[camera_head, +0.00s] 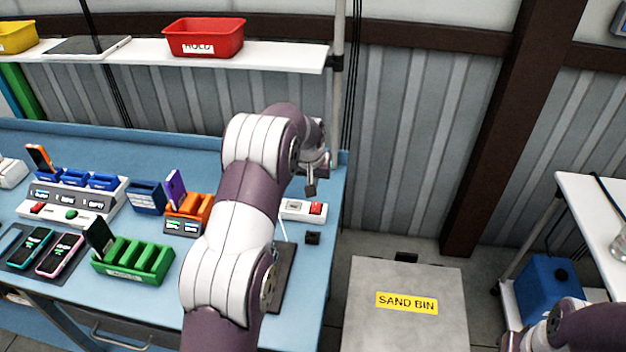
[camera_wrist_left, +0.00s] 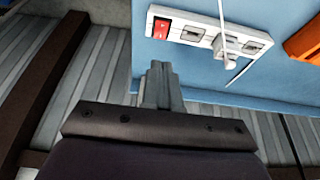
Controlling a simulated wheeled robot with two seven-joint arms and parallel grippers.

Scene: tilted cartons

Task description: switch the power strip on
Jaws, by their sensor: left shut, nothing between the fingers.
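The white power strip (camera_head: 294,207) lies near the right end of the blue bench, partly hidden by my left arm. Its red rocker switch (camera_head: 316,208) is at its right end. In the left wrist view the strip (camera_wrist_left: 190,34) shows several sockets, a white plug (camera_wrist_left: 227,46) with a cord, and the red switch (camera_wrist_left: 162,28). I cannot tell which way the rocker is tipped. My left gripper (camera_head: 310,188) is shut and empty, just above and behind the switch. Its closed fingers (camera_wrist_left: 160,83) also show in the wrist view, apart from the strip. My right gripper is out of view.
A small black block (camera_head: 312,238) sits in front of the strip. A green rack (camera_head: 135,262), orange rack (camera_head: 190,212) and phones stand left of my arm. A shelf (camera_head: 290,56) with a red bin (camera_head: 204,38) hangs above. A sand bin (camera_head: 408,325) stands right of the bench.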

